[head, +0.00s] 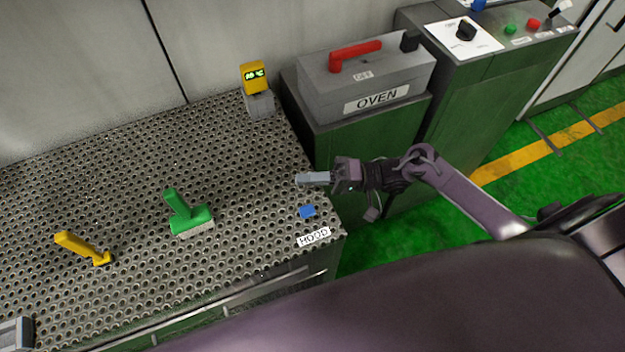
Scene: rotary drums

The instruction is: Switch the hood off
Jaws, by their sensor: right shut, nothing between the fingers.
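A small blue switch (307,211) sits on the perforated metal table near its front right corner. A white label reading HOOD (314,237) lies just in front of it. My right gripper (303,179) is shut and empty, above the table's right edge, a little beyond the blue switch in the picture and apart from it. Which way the switch is set cannot be told.
The perforated table (110,160) carries a green brush (188,214), a yellow-handled tool (82,247) and a yellow display device (256,88). An OVEN box with a red handle (354,55) stands behind my right arm. A panel with a black knob (465,32) is farther right.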

